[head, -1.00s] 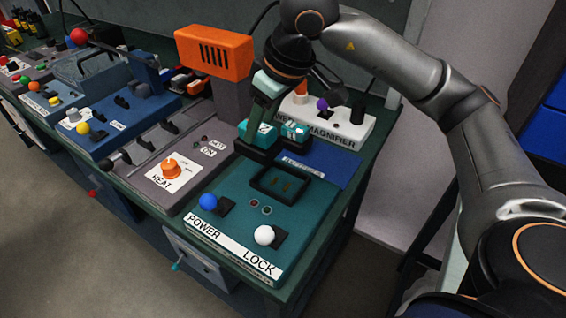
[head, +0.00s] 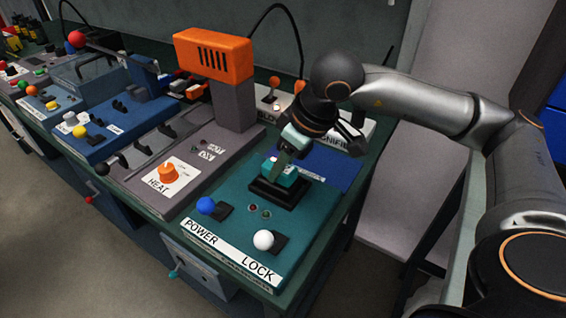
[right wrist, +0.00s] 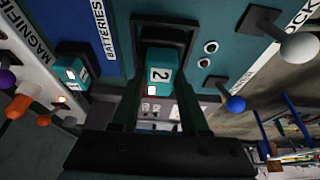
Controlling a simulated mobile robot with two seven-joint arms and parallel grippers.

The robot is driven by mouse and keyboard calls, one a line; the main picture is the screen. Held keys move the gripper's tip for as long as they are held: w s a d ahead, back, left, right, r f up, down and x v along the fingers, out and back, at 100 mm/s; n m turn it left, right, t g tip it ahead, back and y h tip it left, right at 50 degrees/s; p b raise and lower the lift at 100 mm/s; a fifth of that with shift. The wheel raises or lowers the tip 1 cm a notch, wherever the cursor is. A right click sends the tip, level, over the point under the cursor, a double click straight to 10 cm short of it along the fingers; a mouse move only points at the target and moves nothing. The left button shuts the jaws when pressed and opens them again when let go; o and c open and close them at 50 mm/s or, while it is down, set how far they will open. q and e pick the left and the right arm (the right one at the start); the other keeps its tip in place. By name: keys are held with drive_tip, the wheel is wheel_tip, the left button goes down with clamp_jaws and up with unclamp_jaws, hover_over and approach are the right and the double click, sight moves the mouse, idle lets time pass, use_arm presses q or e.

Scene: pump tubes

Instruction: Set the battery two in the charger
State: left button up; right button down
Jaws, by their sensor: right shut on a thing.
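Battery two (right wrist: 158,72) is a teal block with a white face marked "2" and a red light. My right gripper (head: 283,163) is shut on it, with one finger on each side in the right wrist view. In the head view battery two (head: 276,172) is at the black socket (head: 280,196) of the teal charger (head: 310,212). It looks upright; whether it is fully seated I cannot tell. The charger has a blue-knobbed POWER lever (head: 206,205) and a white-knobbed LOCK lever (head: 264,240). My left gripper is not in view.
The magnifier panel (right wrist: 30,50) lies behind.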

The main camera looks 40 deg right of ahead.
drive_tip(key=shift+c, duration=2.1)
unclamp_jaws()
drive_tip(key=shift+f, duration=0.1)
drive_tip(key=shift+r, duration=0.2)
drive_tip(key=p+v, duration=0.2)
drive_tip(key=v, duration=1)
